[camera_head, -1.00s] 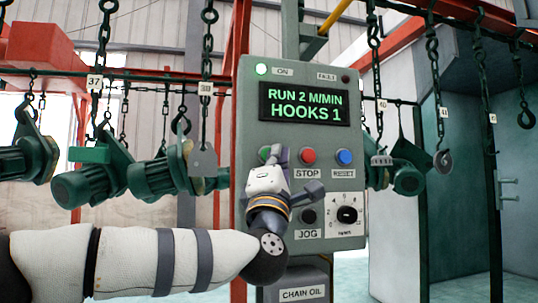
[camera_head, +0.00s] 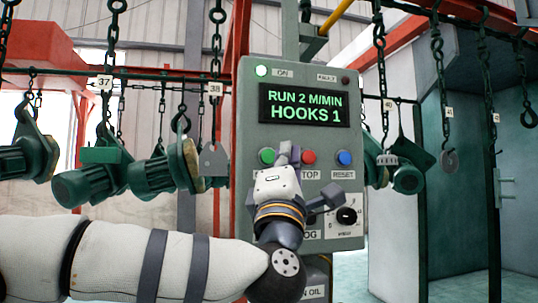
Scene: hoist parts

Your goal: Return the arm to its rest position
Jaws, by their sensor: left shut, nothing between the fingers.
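My left arm reaches in from the lower left in a white padded sleeve. My left gripper (camera_head: 288,153) is shut and empty in front of the grey control panel (camera_head: 255,82). Its fingertips show between the green button (camera_head: 267,157) and the red button (camera_head: 309,157). I cannot tell whether they touch the panel. The gripper body and wrist cover part of the STOP label and the JOG label and button. The blue button (camera_head: 344,157) and the black dial (camera_head: 346,216) stay visible. The display (camera_head: 304,105) reads RUN 2 M/MIN, HOOKS 1. My right gripper is not in view.
Green hoist motors (camera_head: 92,184) hang from hooks on chains at the left, with more behind the panel at the right. A red post stands left of the panel. A chain oil box (camera_head: 317,291) sits below it, partly hidden. A blue-green booth (camera_head: 459,190) stands at the right.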

